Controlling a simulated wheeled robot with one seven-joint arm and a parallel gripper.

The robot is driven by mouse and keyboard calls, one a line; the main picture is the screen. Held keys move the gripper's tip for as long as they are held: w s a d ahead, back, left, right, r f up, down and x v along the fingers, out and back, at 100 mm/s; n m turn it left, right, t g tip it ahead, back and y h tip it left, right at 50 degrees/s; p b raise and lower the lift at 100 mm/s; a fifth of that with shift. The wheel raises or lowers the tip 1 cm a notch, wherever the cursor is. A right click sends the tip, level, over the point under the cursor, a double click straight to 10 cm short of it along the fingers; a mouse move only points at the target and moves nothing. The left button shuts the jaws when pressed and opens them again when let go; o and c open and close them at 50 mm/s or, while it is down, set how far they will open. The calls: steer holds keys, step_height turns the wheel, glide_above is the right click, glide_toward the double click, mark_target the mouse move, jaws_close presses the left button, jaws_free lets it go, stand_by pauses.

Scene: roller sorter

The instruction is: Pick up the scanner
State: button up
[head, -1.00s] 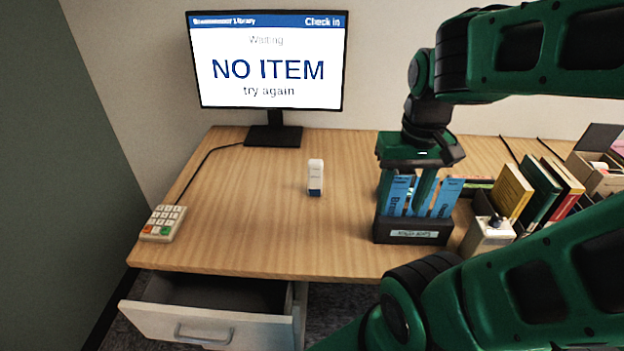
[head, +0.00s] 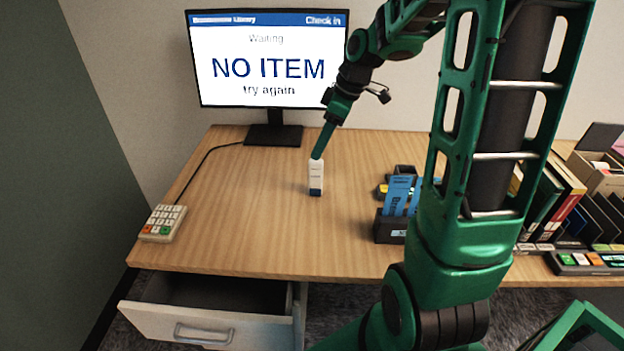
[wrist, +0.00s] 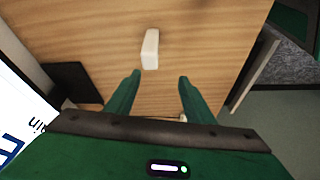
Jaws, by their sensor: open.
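A small white upright device with a dark blue foot (head: 316,180), which looks like the scanner, stands on the middle of the desk. It also shows as a white block in the wrist view (wrist: 150,48). My gripper (head: 318,155) is tilted, with its visible finger seeming to overlap the device's top edge in the head view. In the wrist view my gripper (wrist: 159,76) is open and empty. The device lies beyond the fingertips there, nearer the left finger and not between them. I cannot tell whether a finger touches it.
A monitor (head: 267,60) reading "NO ITEM" stands behind. A keypad (head: 162,222) lies at left, and an open drawer (head: 208,322) juts out below. A dark holder with blue cards (head: 389,228) and several books (head: 563,195) are at right. The desk around the device is clear.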

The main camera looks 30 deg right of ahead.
mark_target(315, 169)
steer(key=w+f, duration=0.1)
steer(key=f, duration=0.1)
steer(key=d+f+n, duration=0.1)
steer(key=f, duration=0.1)
steer(key=w+d+f+n, duration=0.1)
steer(key=f, duration=0.1)
steer(key=shift+w+f+y, duration=0.2)
steer(key=shift+w+y, duration=0.1)
steer(key=shift+s+x, duration=0.15)
steer(key=shift+x, duration=1.2)
steer(key=shift+s+x, duration=0.15)
steer(key=shift+x, duration=1.2)
steer(key=shift+a, duration=0.15)
steer(key=c, duration=1.2)
